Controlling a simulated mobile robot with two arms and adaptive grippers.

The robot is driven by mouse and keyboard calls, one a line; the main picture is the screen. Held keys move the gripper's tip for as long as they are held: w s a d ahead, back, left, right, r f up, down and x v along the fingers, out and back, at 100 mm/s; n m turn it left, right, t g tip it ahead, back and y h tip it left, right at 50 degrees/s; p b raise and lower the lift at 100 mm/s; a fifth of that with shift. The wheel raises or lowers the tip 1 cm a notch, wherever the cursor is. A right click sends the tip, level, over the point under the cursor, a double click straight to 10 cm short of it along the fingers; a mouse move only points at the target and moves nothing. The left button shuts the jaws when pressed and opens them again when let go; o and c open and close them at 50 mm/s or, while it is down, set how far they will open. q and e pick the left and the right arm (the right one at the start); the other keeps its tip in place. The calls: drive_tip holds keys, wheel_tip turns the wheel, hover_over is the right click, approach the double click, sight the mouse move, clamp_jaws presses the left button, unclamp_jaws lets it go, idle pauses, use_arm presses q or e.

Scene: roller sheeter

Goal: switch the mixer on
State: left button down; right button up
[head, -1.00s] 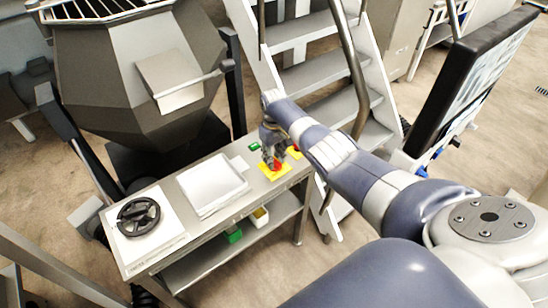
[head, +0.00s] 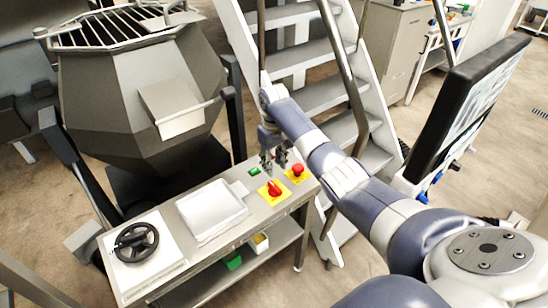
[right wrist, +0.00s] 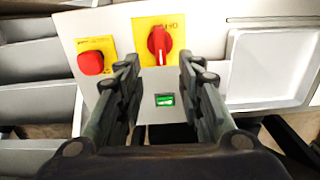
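The mixer (head: 150,95) is a grey faceted hopper with a barred top at the left of the head view. On the bench in front of it, a red rotary switch (head: 273,188) sits on a yellow plate. It also shows in the right wrist view (right wrist: 159,42), its handle in line with the green button. The green button (head: 254,171) is also in the right wrist view (right wrist: 164,99), between my fingers. My right gripper (head: 273,163) is open and empty, above the panel and apart from the switch; its fingers show in the right wrist view (right wrist: 160,68). My left gripper is out of view.
A red mushroom button (head: 298,170) on yellow sits right of the switch. A white tray (head: 211,210) and a black handwheel (head: 136,243) lie to the left. Metal stairs with a handrail (head: 330,60) stand behind my right arm.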

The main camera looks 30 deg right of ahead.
wheel_tip(320, 180, up, 2)
drive_tip(key=shift+r, duration=0.2)
idle(0.8)
